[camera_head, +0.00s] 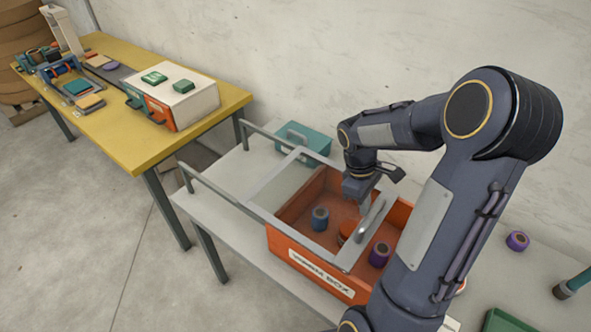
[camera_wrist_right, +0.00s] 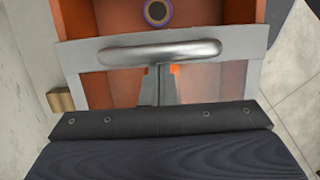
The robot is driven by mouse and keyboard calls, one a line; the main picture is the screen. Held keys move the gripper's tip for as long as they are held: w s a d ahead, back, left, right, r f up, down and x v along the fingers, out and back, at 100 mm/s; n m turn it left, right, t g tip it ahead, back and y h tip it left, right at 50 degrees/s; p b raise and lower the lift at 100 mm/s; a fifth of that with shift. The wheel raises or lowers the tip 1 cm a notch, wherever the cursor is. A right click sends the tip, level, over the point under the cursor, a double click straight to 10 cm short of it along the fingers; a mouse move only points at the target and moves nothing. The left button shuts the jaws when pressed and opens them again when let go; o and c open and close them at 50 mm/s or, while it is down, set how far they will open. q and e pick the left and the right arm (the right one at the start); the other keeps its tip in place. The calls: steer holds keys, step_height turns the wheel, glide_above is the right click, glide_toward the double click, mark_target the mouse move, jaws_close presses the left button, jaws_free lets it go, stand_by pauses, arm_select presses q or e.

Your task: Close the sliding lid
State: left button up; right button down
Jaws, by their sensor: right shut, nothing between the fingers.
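The sliding lid (camera_head: 334,258) is a grey frame with a see-through panel, lying over much of the orange box (camera_head: 311,276). A strip at the box's right end is uncovered. The lid's silver bar handle (camera_head: 371,220) is near its right edge; it also shows in the right wrist view (camera_wrist_right: 160,52). My right gripper (camera_head: 364,208) is shut and empty, fingers pointing down on the lid side of the handle. In the right wrist view its fingertips (camera_wrist_right: 160,72) are close against the handle; I cannot tell if they touch. My left gripper is not in view.
Blue (camera_head: 320,218) and red spools show through the lid; a purple spool (camera_head: 379,254) sits in the uncovered strip. Rails (camera_head: 222,195) extend left over the grey table. A teal box (camera_head: 305,141) stands behind. Another purple spool (camera_head: 517,241) lies right. A yellow table (camera_head: 140,147) stands left.

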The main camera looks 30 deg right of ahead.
steer(key=s+d, duration=0.4)
steer(key=s, duration=0.6)
steer(key=shift+s+d, duration=0.1)
steer(key=shift+s, duration=0.05)
steer(key=w+a+r, duration=0.2)
steer(key=w+r, duration=0.4)
steer(key=r, duration=0.3)
steer(key=shift+w+a, duration=0.15)
steer(key=shift+a, duration=0.15)
steer(key=shift+a, duration=0.1)
